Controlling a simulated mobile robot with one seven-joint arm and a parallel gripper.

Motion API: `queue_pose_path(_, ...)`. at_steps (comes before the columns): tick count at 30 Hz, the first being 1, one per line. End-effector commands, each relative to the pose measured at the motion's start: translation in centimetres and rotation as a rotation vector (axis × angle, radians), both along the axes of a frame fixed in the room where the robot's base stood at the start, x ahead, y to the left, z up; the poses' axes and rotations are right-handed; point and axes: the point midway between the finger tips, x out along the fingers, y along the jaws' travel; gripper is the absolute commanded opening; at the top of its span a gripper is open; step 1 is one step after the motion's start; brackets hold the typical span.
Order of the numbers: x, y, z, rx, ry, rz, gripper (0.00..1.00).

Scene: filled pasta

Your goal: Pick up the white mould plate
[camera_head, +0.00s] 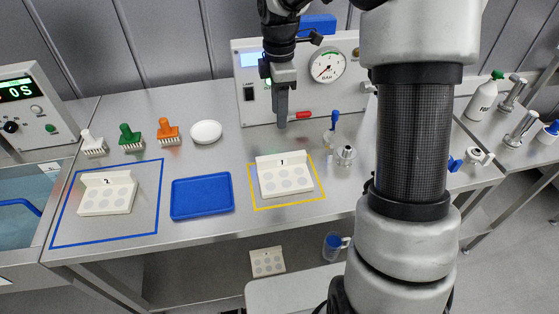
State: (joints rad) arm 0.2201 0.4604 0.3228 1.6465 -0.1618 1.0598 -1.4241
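A white mould plate marked 1 (285,182) with grey round cavities lies inside the yellow outline on the steel table, its raised back edge carrying the number. A similar white plate marked 2 (107,202) lies inside the blue outline at the left. A third white plate with grey round spots (267,262) is lower down, below the table's front edge. My gripper (282,122) points down above the back of the table, behind and apart from plate 1. Its fingers show as one narrow dark shape, so its opening cannot be told. I see nothing held in it.
A blue tray (202,197) lies between the two outlines. White, green (130,136) and orange brushes and a white oval dish (206,132) stand behind. A gauge panel (328,67) stands behind my gripper. Small metal fittings (345,155) are right of plate 1.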

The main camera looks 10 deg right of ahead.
Motion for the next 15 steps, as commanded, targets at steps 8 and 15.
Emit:
queue_pose_path(8,-0.2,0.1,-6.1,0.0,0.006,-0.001,0.39)
queue_pose_path(15,-0.2,0.1,-10.2,0.0,0.004,-0.003,0.39)
